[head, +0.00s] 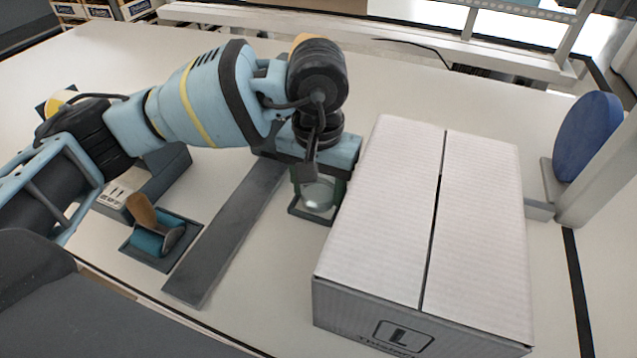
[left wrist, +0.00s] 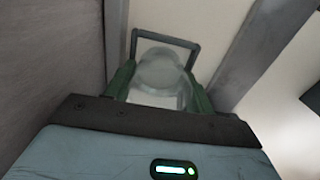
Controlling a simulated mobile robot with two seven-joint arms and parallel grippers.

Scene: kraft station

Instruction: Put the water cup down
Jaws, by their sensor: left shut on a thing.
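The clear water cup (head: 318,196) is between the green fingers of my left gripper (head: 320,187), which is shut on it. The cup also shows in the left wrist view (left wrist: 160,75), between the two fingers. A dark square frame (head: 296,211) lies on the table under the cup; its far edge shows in the left wrist view (left wrist: 165,38). The cup looks to be in or just above this frame. I cannot tell whether it touches the table. My gripper hides the cup's upper part in the head view. My right gripper is not in view.
A large closed carton (head: 480,230) marked L stands close to the right of the cup. A long grey strip (head: 225,240) lies to the left. A teal and brown holder (head: 150,240) sits farther left. A blue disc (head: 587,135) stands at the right.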

